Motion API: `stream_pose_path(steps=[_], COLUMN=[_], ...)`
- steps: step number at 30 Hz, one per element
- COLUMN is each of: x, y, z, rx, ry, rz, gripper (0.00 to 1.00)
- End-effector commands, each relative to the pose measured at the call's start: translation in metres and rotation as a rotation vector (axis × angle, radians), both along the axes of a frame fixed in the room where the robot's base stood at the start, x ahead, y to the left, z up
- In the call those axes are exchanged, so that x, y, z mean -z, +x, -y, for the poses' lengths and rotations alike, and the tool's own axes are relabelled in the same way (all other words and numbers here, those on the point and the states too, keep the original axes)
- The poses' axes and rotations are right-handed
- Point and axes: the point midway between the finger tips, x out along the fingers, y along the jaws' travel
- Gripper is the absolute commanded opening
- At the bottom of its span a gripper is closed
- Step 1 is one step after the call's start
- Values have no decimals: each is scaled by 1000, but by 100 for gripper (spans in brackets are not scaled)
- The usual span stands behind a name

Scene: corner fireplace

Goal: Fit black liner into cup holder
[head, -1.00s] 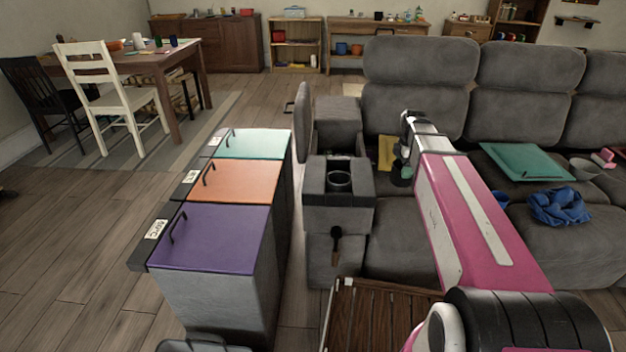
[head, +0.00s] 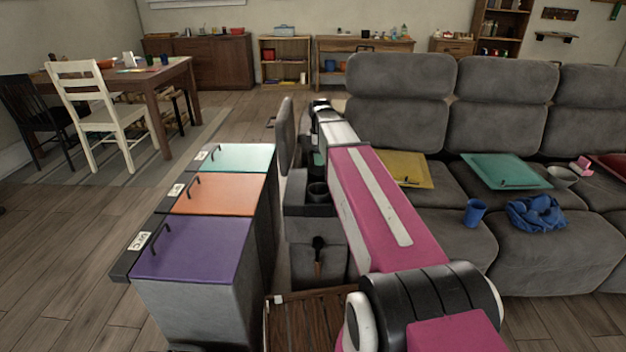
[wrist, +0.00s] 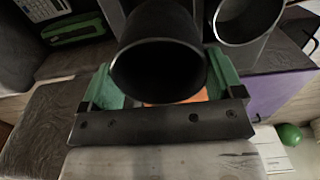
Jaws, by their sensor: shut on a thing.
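The black liner (wrist: 158,62) is a dark open cylinder, seen in the wrist view between the green finger pads of my gripper (wrist: 160,84). My gripper is shut on it. The cup holder (wrist: 248,18) shows in the wrist view as a round, dark, metal-rimmed opening just right of the liner, apart from it.
Bins with purple (head: 192,248), orange and teal lids stand left of the console. A raised grey panel (head: 286,135) stands beyond the cup holder.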

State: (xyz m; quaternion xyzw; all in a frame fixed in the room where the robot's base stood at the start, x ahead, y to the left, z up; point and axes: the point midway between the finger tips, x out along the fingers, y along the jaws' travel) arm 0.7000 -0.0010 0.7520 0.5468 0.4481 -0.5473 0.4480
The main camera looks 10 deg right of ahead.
Motion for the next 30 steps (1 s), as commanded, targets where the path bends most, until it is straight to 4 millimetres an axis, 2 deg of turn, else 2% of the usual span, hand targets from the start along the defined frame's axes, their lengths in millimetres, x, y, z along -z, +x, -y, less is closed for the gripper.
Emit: stream_pose_path(steps=[6,13,19,30], x=[37,54,79,85], y=[0,0,0,0], z=[0,0,0,0], rx=[-1,-2,-2,-2], ry=[0,0,0,0], rz=[-1,0,0,1], gripper=[63,63,63,63])
